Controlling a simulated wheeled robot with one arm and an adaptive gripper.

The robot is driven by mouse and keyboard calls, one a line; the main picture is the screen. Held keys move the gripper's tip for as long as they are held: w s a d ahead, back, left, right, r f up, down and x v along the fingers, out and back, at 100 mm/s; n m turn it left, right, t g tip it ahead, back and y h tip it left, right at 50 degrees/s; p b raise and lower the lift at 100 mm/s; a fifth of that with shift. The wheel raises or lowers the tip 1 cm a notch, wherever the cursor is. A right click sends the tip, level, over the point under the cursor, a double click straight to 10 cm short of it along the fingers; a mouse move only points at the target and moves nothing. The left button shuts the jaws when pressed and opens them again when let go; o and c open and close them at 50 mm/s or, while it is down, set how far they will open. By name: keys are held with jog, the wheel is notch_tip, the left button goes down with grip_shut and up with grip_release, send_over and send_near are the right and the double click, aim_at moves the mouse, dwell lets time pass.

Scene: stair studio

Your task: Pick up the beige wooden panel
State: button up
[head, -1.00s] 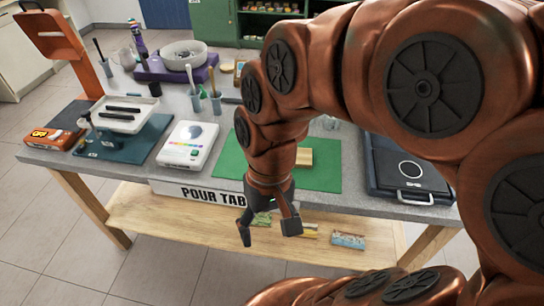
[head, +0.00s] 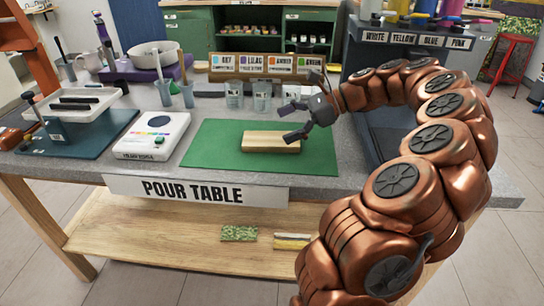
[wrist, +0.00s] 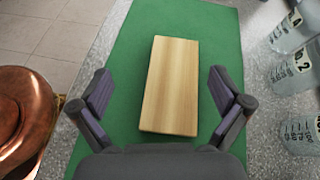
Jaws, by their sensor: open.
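The beige wooden panel (head: 271,142) lies flat on the green mat (head: 208,144) on the pour table. In the wrist view the panel (wrist: 172,85) lies lengthwise ahead, between the lines of the two fingers. My gripper (head: 288,122) is open and empty, above the mat near the panel's right end. In the wrist view its fingers (wrist: 164,98) stand apart on either side of the panel, with green mat showing between each finger and the panel. I see no finger touching the panel.
Clear measuring cups (head: 262,97) stand behind the mat, below a labelled wooden rack (head: 267,66). A white scale (head: 152,136) stands left of the mat. A dark machine (head: 378,135) is on the right, partly hidden by my arm. Small panels (head: 239,233) lie on the lower shelf.

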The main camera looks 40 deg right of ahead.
aim_at(269, 138)
jog(key=d+f, duration=0.1)
jog(key=d+m+t, duration=0.1)
jog(key=d, duration=0.1)
jog(key=d+f+m, duration=0.1)
jog(key=shift+s+d+f+b, duration=0.2)
jog(key=shift+s+f+b, duration=0.05)
jog(key=shift+f+b, duration=0.15)
jog(key=shift+r+b+x, duration=0.1)
jog(key=shift+b+x, duration=0.25)
jog(key=shift+x, duration=1.55)
jog(key=shift+r+b+x, duration=0.15)
jog(key=shift+b+x, duration=0.15)
jog(key=shift+x, duration=1.55)
jog(key=shift+a, duration=0.2)
jog(key=c, duration=1.2)
